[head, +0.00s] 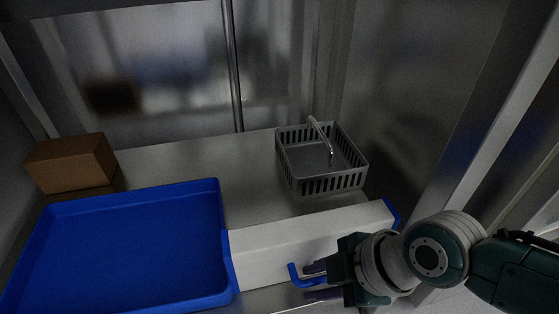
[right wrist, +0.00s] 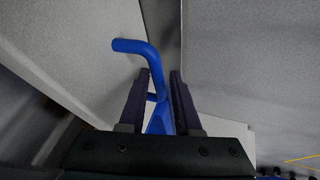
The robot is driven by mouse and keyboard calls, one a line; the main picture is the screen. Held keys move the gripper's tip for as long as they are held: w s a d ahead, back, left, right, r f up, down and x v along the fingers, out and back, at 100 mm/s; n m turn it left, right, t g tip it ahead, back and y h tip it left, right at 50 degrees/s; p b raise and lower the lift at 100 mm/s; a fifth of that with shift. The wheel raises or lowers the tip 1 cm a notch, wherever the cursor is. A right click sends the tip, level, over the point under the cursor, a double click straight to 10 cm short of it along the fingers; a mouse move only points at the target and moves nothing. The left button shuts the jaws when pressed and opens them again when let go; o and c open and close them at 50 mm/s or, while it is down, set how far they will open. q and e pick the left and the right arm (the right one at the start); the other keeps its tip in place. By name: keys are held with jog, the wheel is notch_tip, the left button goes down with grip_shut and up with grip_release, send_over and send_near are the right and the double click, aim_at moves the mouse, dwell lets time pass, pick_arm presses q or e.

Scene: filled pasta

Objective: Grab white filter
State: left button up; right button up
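The white filter (head: 290,244) is a long white block with blue ends, lying across the front of the metal surface in the head view. A bent blue handle (head: 293,274) sticks out from its front side; it also shows in the right wrist view (right wrist: 135,47). My right gripper (head: 316,281) is at the filter's front, its dark fingers on either side of the handle. In the right wrist view my right gripper (right wrist: 162,75) looks open, with the handle between the fingers. Whether a finger touches it I cannot tell. My left gripper is not in view.
A blue tray (head: 222,235) lies left of the filter, close against its end. A grey basket (head: 322,187) with a metal handle stands behind the filter. A brown box (head: 70,163) is at the back left. Metal posts and walls enclose the right side.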

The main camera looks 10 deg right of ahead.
grip_shut()
dwell(1.4)
